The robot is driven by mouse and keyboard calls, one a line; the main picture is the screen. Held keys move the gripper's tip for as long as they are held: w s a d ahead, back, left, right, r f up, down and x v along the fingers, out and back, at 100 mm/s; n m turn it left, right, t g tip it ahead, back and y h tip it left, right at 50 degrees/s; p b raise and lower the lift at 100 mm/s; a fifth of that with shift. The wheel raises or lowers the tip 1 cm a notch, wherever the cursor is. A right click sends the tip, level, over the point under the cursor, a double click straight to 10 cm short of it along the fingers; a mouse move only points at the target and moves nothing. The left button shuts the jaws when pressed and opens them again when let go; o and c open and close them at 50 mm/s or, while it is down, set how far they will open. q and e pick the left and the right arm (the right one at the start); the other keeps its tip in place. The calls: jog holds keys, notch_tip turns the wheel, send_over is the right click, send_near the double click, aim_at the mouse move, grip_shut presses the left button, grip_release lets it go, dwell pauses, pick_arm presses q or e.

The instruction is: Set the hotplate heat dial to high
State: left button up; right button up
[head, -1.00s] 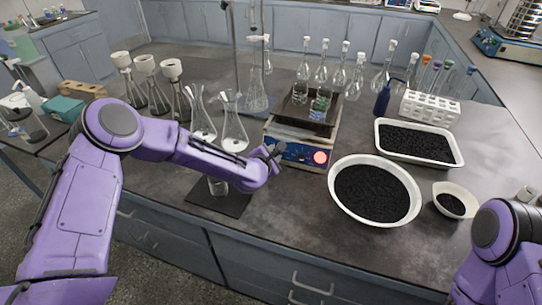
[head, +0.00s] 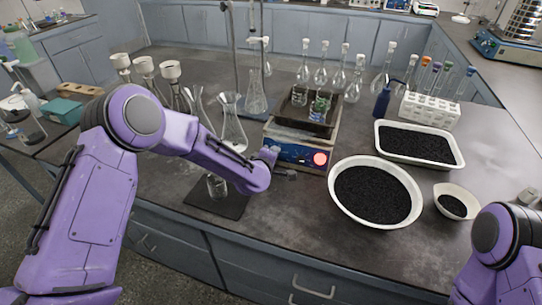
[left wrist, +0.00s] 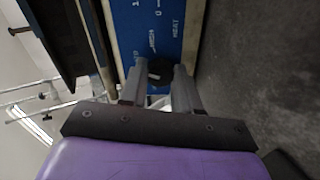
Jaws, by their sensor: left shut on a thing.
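In the left wrist view the panel (left wrist: 152,22) carries white lettering, including HEAT and what looks like HIGH. The heat dial (left wrist: 160,68) is a small dark knob with a pale mark. I cannot tell which label the mark points to. My left gripper (left wrist: 160,82) is shut on the dial, one finger on each side. In the head view my left gripper (head: 276,164) is at the panel's left end and hides the dial. My right gripper is out of view.
A white bowl of black granules (head: 340,212) is just right of the hotplate. Flasks (head: 233,132) stand behind my left arm. A dark square base (head: 232,207) lies below it. The table's front edge is close.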

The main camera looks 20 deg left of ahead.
pick_arm(q)
jog(key=m, duration=0.5)
jog(key=shift+f, duration=0.1)
jog(key=m, duration=0.5)
jog(key=shift+m, duration=0.3)
dwell(0.3)
jog(key=o, duration=1.1)
jog(key=shift+c, duration=0.2)
jog(key=shift+s, duration=0.3)
jog(key=b+v, duration=0.1)
jog(key=v, duration=0.9)
jog(key=shift+b, duration=0.4)
